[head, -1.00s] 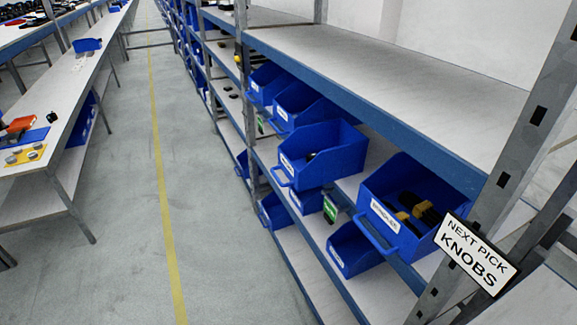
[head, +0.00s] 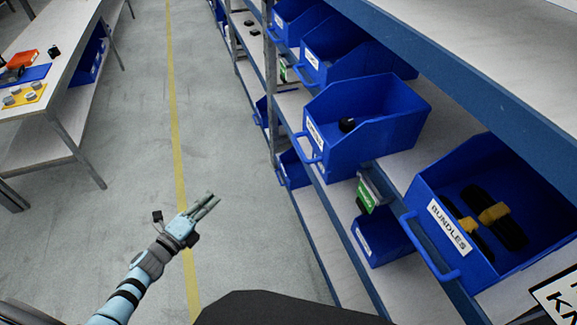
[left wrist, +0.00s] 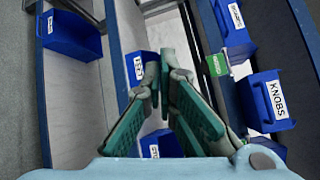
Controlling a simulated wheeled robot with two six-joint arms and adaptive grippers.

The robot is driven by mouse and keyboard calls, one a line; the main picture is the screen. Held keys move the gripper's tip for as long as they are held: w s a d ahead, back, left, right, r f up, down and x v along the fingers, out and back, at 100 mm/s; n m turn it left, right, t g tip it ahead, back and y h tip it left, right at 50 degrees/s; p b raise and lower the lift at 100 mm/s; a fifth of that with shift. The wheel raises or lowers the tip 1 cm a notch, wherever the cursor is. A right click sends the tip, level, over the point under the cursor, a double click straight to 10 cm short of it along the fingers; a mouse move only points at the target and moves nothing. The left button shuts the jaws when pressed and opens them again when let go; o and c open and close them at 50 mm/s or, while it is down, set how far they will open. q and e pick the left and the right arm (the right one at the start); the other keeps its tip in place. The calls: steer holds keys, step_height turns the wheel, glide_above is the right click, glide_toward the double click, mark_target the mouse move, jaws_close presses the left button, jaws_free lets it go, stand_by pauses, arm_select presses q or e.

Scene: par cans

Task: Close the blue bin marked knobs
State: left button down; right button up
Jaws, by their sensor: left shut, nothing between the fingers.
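The blue bin marked KNOBS (left wrist: 270,100) shows its readable label at the right of the left wrist view. In the head view, a blue bin with a black round piece in it (head: 385,125) sticks out past the shelf edge; its label is too small to read surely. My left gripper (head: 212,202) is shut and empty over the aisle, to the left of and apart from the shelf bins. Its fingers also show in the left wrist view (left wrist: 166,78). My right gripper is not in view.
A lower blue bin (head: 385,238) is below. A work table (head: 60,70) stands left. The aisle floor is clear.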

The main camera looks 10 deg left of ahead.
arm_select(q)
steer(key=s+d+r+m+g+h+b, duration=0.1)
steer(key=d+r+m+g+h, duration=0.2)
steer(key=d+r+m+h, duration=0.55)
steer(key=d+r+m+g+h+b, duration=0.1)
steer(key=r+m+g+h, duration=0.3)
steer(key=m, duration=1)
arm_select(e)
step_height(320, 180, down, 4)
arm_select(q)
steer(key=w+d+r+p, duration=0.2)
steer(key=w+d, duration=0.1)
steer(key=d, duration=0.2)
steer(key=w+d+r+t+p, duration=0.1)
steer(key=w+d+r+p, duration=0.1)
steer(key=d, duration=0.4)
steer(key=shift+w+r, duration=0.15)
steer(key=shift+w, duration=0.7)
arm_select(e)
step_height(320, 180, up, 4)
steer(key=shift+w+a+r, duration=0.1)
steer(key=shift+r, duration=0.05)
arm_select(q)
steer(key=shift+w+d+y, duration=0.1)
steer(key=shift+y, duration=0.15)
